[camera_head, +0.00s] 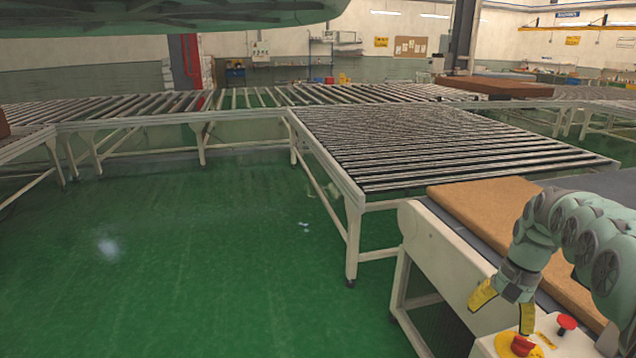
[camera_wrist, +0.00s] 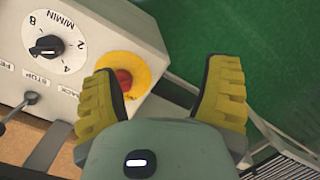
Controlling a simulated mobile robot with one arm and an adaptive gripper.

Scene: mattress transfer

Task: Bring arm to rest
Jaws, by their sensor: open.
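My gripper (camera_head: 505,308) hangs at the lower right of the head view, with its yellow fingers spread apart and pointing down. Nothing is between them. It is just above a pale control box (camera_head: 482,348) that carries a red button on a yellow base (camera_head: 521,346). In the wrist view my gripper (camera_wrist: 166,72) is open, and the red button (camera_wrist: 123,80) shows between the fingers, nearer the left one. I cannot tell whether a finger touches the box. My green arm reaches in from the right edge of the head view.
A brown mattress (camera_head: 490,205) lies on the conveyor (camera_head: 425,240) behind my gripper. A roller table (camera_head: 355,190) adjoins it, with more roller lines behind. A dial (camera_wrist: 47,46) and small lever (camera_wrist: 12,108) are on the box. Green floor (camera_head: 190,260) at left is clear.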

